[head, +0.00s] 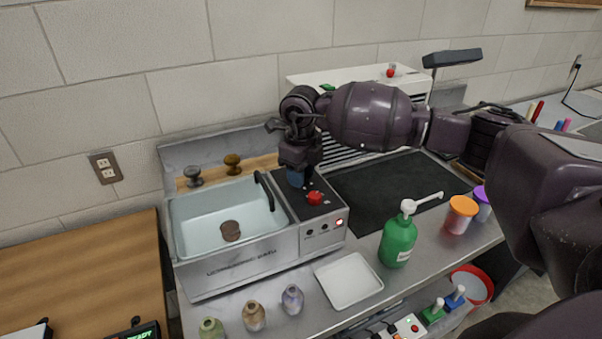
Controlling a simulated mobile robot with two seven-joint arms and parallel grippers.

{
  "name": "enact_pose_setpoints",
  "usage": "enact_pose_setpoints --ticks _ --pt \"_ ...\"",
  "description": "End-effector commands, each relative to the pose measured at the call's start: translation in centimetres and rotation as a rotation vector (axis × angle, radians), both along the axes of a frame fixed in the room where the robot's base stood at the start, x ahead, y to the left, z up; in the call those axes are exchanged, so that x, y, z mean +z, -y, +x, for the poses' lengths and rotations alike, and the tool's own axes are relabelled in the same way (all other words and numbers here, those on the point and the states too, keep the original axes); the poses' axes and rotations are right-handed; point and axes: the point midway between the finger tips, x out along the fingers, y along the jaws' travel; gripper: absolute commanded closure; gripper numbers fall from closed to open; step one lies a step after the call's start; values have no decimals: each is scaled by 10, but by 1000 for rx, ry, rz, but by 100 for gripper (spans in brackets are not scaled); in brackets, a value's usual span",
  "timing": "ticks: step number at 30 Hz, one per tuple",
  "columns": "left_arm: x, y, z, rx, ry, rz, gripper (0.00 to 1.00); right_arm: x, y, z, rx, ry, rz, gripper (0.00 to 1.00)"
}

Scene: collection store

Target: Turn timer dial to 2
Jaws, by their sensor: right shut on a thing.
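The ultrasonic bath (240,260) is a metal box with an open water tank on its left and a dark control panel on its right. A blue dial (295,179) stands at the back of that panel, and a red dial (315,198) stands in front of it. My right gripper (297,170) points down from above and is shut on the blue dial, hiding most of it. I cannot read any numbers or tell which dial is the timer. A red light (339,222) glows on the front face. My left gripper is out of view.
A black handle (265,190) curves up at the tank's right edge, close to my gripper. A green pump bottle (398,240), white tray (349,280) and several small vases (292,299) stand in front. A dark mat (385,190) lies right of the bath.

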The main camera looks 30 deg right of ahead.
Motion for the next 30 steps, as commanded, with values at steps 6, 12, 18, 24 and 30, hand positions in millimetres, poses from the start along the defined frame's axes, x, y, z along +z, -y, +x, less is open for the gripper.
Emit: enact_pose_setpoints --ticks 6,12,18,24,30 --pt "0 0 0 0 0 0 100 2 0 1 0 4 0 57" --pt "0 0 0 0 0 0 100 1 0 1 0 2 0 44" --pt "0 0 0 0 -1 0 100 2 0 0 1 2 0 44" --pt "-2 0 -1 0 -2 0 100 23 0 1 1 4 0 44" --pt "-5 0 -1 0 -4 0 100 61 0 1 1 4 0 44"
